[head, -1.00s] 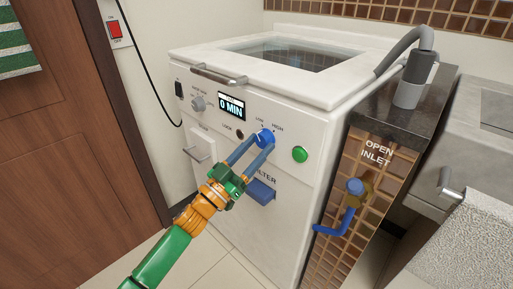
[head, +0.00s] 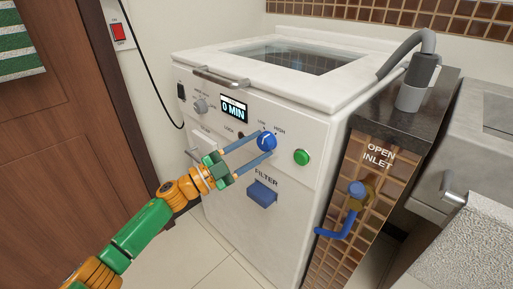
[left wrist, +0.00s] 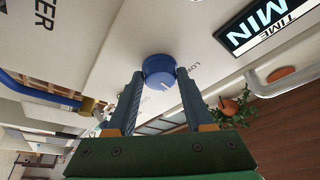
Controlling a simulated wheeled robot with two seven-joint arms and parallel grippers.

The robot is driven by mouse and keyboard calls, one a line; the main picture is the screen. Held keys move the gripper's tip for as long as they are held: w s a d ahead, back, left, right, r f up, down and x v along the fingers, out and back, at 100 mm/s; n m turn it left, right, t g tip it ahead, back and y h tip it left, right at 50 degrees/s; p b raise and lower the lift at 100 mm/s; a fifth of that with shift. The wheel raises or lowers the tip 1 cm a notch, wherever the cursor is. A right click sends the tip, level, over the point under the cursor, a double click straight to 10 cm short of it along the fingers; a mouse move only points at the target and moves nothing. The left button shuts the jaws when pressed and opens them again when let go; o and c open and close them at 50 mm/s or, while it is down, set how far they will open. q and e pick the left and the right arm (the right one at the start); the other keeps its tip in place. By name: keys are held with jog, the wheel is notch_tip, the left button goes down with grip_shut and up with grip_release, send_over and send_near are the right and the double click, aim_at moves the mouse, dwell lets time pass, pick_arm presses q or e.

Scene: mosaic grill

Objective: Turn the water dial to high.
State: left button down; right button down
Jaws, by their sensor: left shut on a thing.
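The blue water dial (head: 267,141) is on the white front panel, below the LOW and HIGH labels. It bears a white mark, which looks tilted toward upper right in the head view. My left gripper (head: 264,145) reaches in from the lower left, with one blue finger on each side of the dial, shut on it. In the left wrist view the dial (left wrist: 159,70) sits between the two fingertips (left wrist: 158,77), with its white mark toward the lower right. The LOW label shows beside it; HIGH is hidden there. My right gripper is not in view.
A green button (head: 301,158) is right of the dial and a blue filter handle (head: 262,193) below it. A grey knob (head: 200,106) and time display (head: 233,108) are to the left. A blue inlet lever (head: 338,222) is on the tiled side unit.

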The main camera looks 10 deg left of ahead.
pick_arm(q)
jog(key=shift+a+r+m+g+y+p, duration=0.15)
jog(key=shift+m+g+p, duration=0.25)
jog(key=shift+m, duration=0.95)
jog(key=shift+d+m+g+y+p, duration=0.15)
jog(key=shift+m+g, duration=0.45)
jog(key=shift+m, duration=0.75)
jog(key=shift+a, duration=0.1)
jog(key=shift+c, duration=1.4)
grip_release()
jog(key=shift+a, duration=0.1)
jog(key=v, duration=0.6)
jog(key=shift+s+a, duration=0.25)
jog(key=shift+a, duration=0.1)
